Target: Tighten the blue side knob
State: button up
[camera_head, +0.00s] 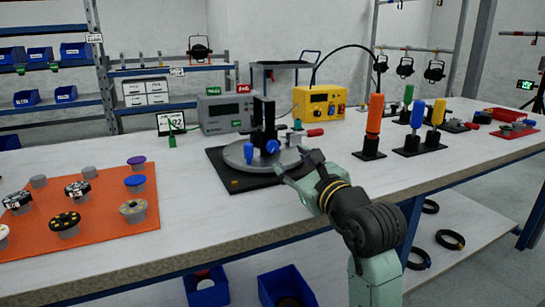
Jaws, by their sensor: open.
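The blue side knob (272,147) sits on the front of a fixture with a dark upright post (264,118) and a round grey base plate (236,155). The fixture stands on a black mat (225,172) on the workbench. My gripper (291,172) is open, just right of and in front of the knob, a little lower in the picture. I see no contact between its fingers and the knob. My gripper and wrist hide part of the mat's right side.
An orange mat (98,238) with several knobs lies at the left. Grey (226,112) and yellow (318,105) boxes stand behind the fixture. An orange-handled tool (374,118) and other upright tools stand at the right. The bench front between the mats is clear.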

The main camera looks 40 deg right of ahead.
aim_at(274, 148)
jog(key=x, duration=0.8)
jog(key=shift+w, duration=0.25)
jog(key=shift+c, duration=0.5)
grip_shut()
